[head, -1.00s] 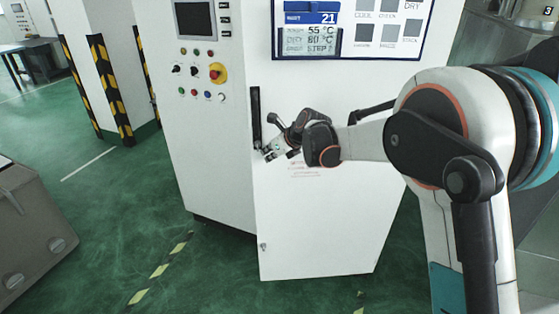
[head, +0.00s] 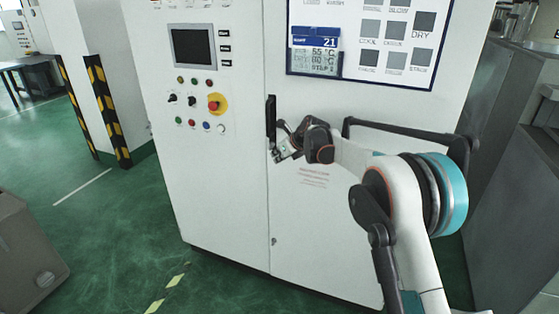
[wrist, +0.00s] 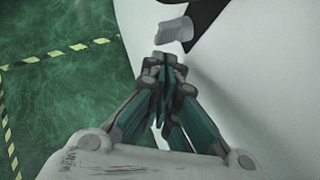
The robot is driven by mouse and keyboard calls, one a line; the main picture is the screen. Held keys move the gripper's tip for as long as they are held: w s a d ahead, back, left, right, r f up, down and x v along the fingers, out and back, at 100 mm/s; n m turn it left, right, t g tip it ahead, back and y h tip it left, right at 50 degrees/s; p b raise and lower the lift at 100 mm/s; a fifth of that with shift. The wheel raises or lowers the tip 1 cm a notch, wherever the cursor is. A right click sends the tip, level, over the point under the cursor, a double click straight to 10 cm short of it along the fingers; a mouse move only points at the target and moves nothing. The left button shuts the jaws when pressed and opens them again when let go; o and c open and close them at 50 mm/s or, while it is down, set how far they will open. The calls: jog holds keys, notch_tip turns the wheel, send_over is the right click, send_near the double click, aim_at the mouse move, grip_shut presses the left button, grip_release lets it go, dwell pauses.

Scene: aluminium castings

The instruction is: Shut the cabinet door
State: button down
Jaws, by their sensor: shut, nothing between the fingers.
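The cabinet door (head: 325,225) is the white right-hand panel in the head view, with a tall black handle (head: 271,118) near its left edge. Its left and lower edges look in line with the neighbouring panel; I cannot tell whether a small gap remains. My gripper (head: 277,156) is at the door's left edge, just below the handle. In the wrist view my gripper (wrist: 166,68) has its fingers together and empty, close to the white door face (wrist: 235,75). The dark handle with a grey end (wrist: 176,29) is just beyond the fingertips. Contact cannot be told.
The left cabinet panel (head: 225,200) carries a screen (head: 193,47), buttons and a red knob. A blue-labelled display (head: 316,50) is on the door's upper part. A grey case (head: 25,250) stands at the left. Green floor (head: 110,220) is clear between.

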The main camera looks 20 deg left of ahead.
jog(key=shift+w+r+m, duration=0.1)
jog(key=shift+w+m, duration=0.2)
jog(key=shift+w, duration=0.85)
